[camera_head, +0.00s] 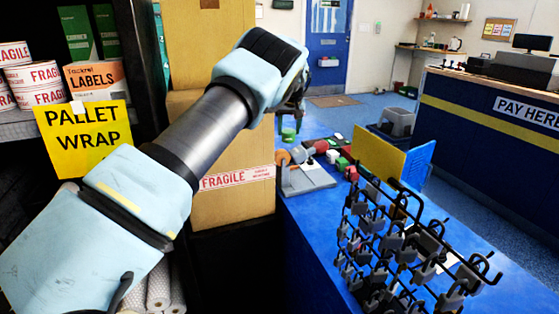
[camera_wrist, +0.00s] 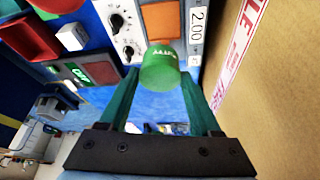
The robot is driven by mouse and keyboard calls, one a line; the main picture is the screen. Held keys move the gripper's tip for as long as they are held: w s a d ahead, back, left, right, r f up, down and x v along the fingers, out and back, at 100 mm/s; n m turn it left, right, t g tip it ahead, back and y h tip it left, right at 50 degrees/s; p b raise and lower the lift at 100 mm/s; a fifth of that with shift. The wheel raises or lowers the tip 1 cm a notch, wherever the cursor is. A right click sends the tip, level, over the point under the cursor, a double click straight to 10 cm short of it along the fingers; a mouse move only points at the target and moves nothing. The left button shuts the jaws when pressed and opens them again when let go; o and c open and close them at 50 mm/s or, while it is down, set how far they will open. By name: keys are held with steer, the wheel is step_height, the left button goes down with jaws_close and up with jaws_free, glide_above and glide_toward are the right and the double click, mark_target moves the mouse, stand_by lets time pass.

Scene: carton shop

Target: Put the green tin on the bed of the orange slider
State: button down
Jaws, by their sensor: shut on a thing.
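My gripper (camera_wrist: 160,85) is shut on the green tin (camera_wrist: 161,70), which is held between its two green fingers near their tips. White lettering shows on the tin's side. In the head view the tin (camera_head: 288,134) hangs below my gripper (camera_head: 290,122), over the far left part of the blue counter. Beyond the tin in the wrist view is an orange square surface (camera_wrist: 161,20), beside a white panel with black dials and a 2.00 label. I cannot tell for sure whether this orange surface is the slider's bed. The tin appears apart from it.
A tall carton (camera_wrist: 275,80) stands close beside my gripper. A brownish-red square (camera_wrist: 103,72) and red bins (camera_wrist: 30,38) lie to the left in the wrist view.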

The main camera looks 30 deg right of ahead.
step_height(320, 180, down, 10)
steer(key=shift+r+p, duration=0.2)
steer(key=shift+p, duration=0.9)
steer(key=shift+f, duration=0.2)
steer(key=shift+c, duration=1.8)
jaws_free()
steer(key=shift+r, duration=0.1)
steer(key=b+v, duration=0.2)
steer(key=v, duration=1)
steer(key=shift+w+r, duration=0.1)
steer(key=shift+r, duration=0.05)
